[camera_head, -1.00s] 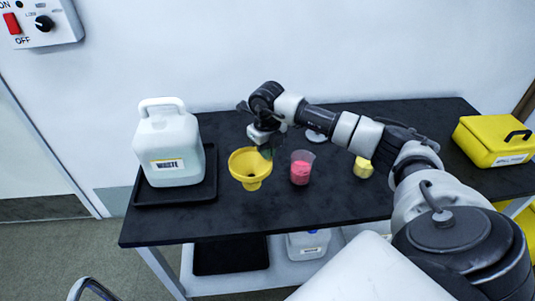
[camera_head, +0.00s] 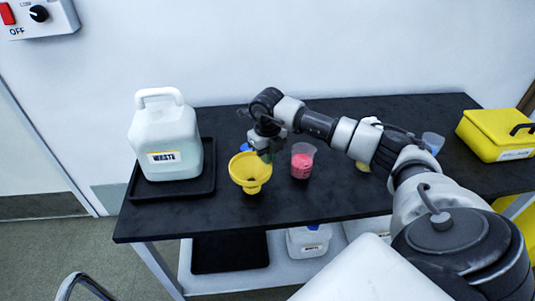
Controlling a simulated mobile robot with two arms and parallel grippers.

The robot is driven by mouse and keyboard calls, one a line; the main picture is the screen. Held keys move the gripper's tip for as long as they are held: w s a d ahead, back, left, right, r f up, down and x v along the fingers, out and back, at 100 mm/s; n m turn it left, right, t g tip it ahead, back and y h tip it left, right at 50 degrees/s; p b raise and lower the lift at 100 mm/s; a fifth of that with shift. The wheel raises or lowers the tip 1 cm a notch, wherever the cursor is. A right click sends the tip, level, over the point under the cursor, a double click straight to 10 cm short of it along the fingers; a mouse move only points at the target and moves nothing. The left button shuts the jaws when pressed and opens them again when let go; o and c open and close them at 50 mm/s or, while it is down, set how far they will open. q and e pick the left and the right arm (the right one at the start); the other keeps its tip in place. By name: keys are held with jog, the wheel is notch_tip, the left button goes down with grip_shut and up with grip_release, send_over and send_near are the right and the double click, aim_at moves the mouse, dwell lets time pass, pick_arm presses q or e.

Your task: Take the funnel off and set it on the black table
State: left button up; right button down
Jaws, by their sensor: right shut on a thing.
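The yellow funnel (camera_head: 242,175) is over the black table (camera_head: 330,200), wide mouth up, between the waste jug and a beaker of pink stuff. My right gripper (camera_head: 266,154) is at the funnel's right rim and is shut on it. I cannot tell whether the funnel's lower end touches the table top. The white waste jug (camera_head: 165,140) stands upright in a black tray (camera_head: 148,189) at the left. My left gripper is not in view.
The beaker with pink contents (camera_head: 302,161) stands close to the right of the funnel. A blue thing (camera_head: 246,147) shows behind the funnel. A yellow case (camera_head: 490,137) sits at the table's right end. The table's front left part is clear.

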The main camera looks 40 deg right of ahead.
jog(key=shift+r, duration=0.15)
dwell(0.5)
jog(key=shift+f+b, duration=0.35)
jog(key=shift+f, duration=0.3)
jog(key=shift+f, duration=0.1)
jog(key=shift+f, duration=0.25)
jog(key=c, duration=1.2)
grip_release()
jog(key=shift+r, duration=0.1)
